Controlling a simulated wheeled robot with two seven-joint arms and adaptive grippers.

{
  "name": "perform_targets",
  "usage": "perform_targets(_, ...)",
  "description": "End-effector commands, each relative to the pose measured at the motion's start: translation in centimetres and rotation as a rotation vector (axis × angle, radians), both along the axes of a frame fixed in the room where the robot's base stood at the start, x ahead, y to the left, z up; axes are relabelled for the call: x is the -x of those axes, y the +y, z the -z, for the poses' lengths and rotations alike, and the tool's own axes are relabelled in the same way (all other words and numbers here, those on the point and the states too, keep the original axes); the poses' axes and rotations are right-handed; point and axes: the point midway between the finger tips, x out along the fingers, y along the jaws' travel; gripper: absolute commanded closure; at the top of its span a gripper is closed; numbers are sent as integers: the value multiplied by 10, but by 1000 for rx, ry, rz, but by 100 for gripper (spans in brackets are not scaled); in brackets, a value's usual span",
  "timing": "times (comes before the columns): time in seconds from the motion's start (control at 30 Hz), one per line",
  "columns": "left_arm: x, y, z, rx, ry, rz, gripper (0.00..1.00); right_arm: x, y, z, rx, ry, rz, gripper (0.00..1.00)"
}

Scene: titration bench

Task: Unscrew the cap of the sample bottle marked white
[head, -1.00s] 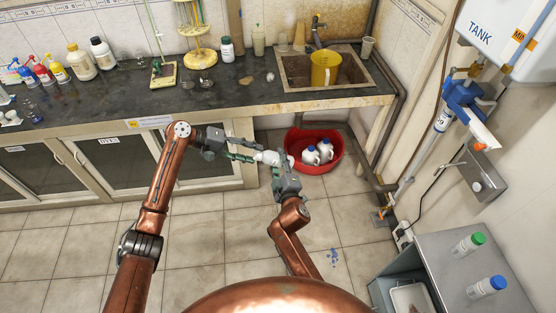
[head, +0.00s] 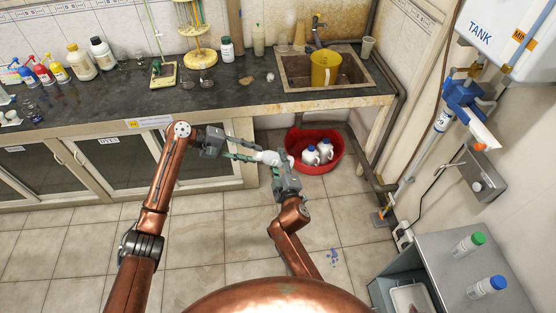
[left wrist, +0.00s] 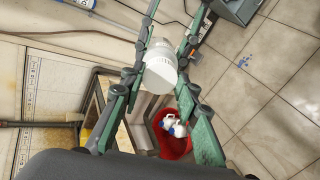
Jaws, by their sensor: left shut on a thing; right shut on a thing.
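The white sample bottle (head: 267,157) is held in the air between my two grippers, lying roughly sideways in front of the bench. In the left wrist view its round white cap end (left wrist: 159,76) faces the camera, with the paler body (left wrist: 162,48) behind it. My left gripper (head: 255,156) comes from the left and is shut on the cap; its green fingers (left wrist: 160,80) sit on either side of it. My right gripper (head: 277,165) comes from below and is shut on the bottle body. The cap appears to be on the bottle; any gap between them is too small to tell.
A red basin (head: 335,163) with white, blue-capped jugs stands on the floor behind the grippers. The dark bench (head: 120,100) carries bottles and glassware, with a sink (head: 298,73) at right. A grey side table (head: 448,262) holds green- and blue-capped bottles.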

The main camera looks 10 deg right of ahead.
Motion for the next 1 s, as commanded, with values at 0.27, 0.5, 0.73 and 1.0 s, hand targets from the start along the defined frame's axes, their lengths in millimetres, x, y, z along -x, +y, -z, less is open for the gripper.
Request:
perform_targets(0.27,0,0,0,-1,349,-200,98,0,0,0,0,0,0,98)
perform_targets(0.5,0,0,0,-2,654,-374,98,0,0,0,0,0,0,98)
perform_targets(0.73,0,0,0,-3,942,-538,98,0,0,0,0,0,0,98)
perform_targets(1.0,0,1,0,-4,1097,-629,98,0,0,0,0,0,-1,98)
